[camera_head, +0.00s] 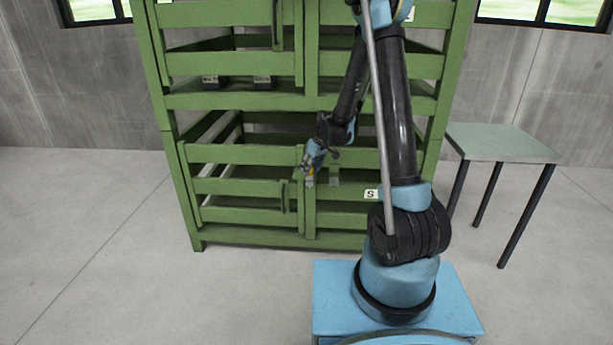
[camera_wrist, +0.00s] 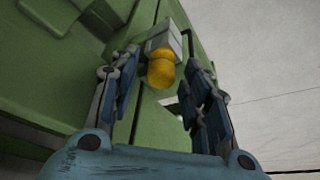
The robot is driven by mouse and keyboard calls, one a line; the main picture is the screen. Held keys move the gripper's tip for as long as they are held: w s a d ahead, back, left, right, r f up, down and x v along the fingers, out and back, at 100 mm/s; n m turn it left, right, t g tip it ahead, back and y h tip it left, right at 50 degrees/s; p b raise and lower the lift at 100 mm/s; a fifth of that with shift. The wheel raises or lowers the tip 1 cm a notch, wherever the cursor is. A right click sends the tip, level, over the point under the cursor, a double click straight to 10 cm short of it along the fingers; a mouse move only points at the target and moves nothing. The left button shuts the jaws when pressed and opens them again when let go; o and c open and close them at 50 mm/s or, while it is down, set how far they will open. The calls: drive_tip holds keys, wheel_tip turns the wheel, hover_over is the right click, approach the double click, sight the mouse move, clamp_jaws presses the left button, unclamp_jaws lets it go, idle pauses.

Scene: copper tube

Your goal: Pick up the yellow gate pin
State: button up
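The yellow gate pin (camera_wrist: 161,70) has a rounded yellow head below a pale grey block (camera_wrist: 165,42) on the green gate. In the head view a small yellow spot (camera_head: 311,171) shows at my gripper (camera_head: 309,173), in front of the lower gate. In the wrist view my gripper (camera_wrist: 160,64) has its two fingers spread, one on each side of the pin. A gap shows between the yellow head and each finger. The pin's shaft is hidden.
The green rack (camera_head: 240,100) has slatted gates on two levels. Small dark blocks (camera_head: 262,82) sit on its upper shelf. A small table (camera_head: 500,143) stands at the right. A grey bracket (camera_head: 334,176) is on the lower gate, right of my gripper. The floor at left is clear.

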clamp_jaws()
drive_tip(key=shift+r, duration=0.1)
